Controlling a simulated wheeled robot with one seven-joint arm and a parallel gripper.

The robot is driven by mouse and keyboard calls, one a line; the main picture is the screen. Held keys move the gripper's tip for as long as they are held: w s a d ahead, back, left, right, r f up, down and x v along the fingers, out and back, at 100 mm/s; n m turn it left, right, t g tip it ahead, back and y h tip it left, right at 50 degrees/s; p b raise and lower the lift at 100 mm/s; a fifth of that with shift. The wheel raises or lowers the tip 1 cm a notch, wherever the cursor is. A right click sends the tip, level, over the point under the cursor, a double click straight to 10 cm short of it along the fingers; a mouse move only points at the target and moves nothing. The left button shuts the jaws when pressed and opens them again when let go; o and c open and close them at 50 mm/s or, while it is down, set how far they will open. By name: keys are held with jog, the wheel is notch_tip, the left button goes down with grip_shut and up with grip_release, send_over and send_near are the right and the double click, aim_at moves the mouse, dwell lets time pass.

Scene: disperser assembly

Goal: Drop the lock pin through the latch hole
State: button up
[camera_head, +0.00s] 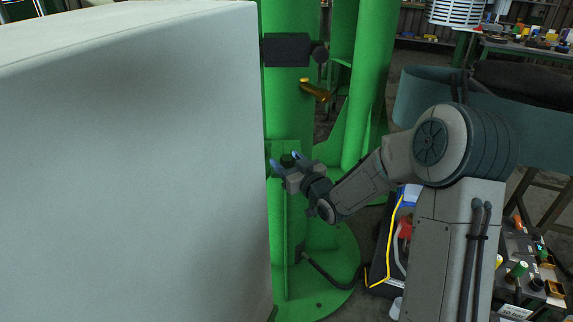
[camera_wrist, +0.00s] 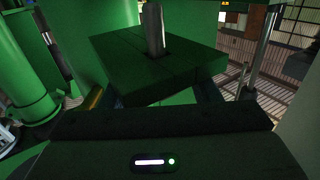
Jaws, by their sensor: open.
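My gripper (camera_head: 286,161) is open, beside the green column at the middle of the head view, its bluish fingertips apart. A small dark green piece (camera_head: 288,159) shows between the fingertips. In the wrist view a dark green block (camera_wrist: 150,65) is just ahead of my gripper. A grey metal rod (camera_wrist: 153,28) stands nearly upright in a hole in the block's top; it looks like the lock pin, but I cannot be sure. The fingers are partly hidden below the block. I cannot tell whether they touch it. I cannot make out the latch hole separately.
A large pale box (camera_head: 140,170) fills the left of the head view, close to my gripper. The green column (camera_head: 288,105) carries a black clamp (camera_head: 287,50) and a brass handle (camera_head: 315,91). A cluttered table (camera_head: 530,260) is at the right.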

grip_shut()
